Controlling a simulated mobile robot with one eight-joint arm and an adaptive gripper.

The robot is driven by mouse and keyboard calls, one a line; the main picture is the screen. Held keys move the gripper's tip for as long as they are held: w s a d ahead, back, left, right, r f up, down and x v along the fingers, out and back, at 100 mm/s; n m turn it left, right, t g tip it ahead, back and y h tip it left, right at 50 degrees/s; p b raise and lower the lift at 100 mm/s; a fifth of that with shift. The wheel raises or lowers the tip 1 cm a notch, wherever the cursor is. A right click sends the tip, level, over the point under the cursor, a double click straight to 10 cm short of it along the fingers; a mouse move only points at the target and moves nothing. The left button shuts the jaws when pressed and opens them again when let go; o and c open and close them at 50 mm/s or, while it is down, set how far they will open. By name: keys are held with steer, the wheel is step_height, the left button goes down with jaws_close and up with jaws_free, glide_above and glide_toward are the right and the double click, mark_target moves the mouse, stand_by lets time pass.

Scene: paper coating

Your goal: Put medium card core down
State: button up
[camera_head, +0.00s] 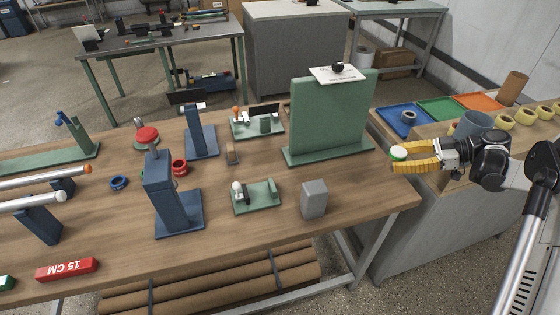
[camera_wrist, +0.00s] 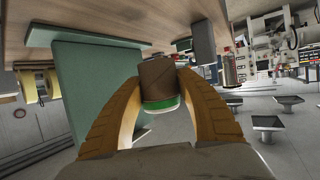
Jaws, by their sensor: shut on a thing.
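My gripper (camera_head: 403,160) has yellow fingers and reaches in from the right, at the right end of the wooden table. It is shut on the medium card core, whose white end and green band (camera_head: 399,152) show between the fingers. In the wrist view the core (camera_wrist: 158,78) is a brown cardboard tube with a green band and a pale end, between the two fingers (camera_wrist: 160,95). The gripper looks raised, clear of the table; its exact height is hard to tell. The core's brown part is mostly hidden in the head view.
A tall green panel (camera_head: 330,115) stands left of my gripper. A grey block (camera_head: 314,199) is on the wooden table (camera_head: 350,205). Blue (camera_head: 388,115), green (camera_head: 436,111) and orange (camera_head: 479,101) trays lie on the right bench, near a brown tube (camera_head: 513,87). The table's right front corner is bare.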

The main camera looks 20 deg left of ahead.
steer(key=b, duration=0.4)
glide_above(347, 191)
step_height(347, 191, down, 7)
steer(key=shift+f, duration=0.1)
steer(key=shift+f+b, duration=1)
steer(key=shift+f, duration=0.85)
steer(key=shift+s, duration=0.1)
steer(key=shift+f, duration=0.25)
steer(key=o, duration=1.2)
steer(key=shift+r, duration=0.1)
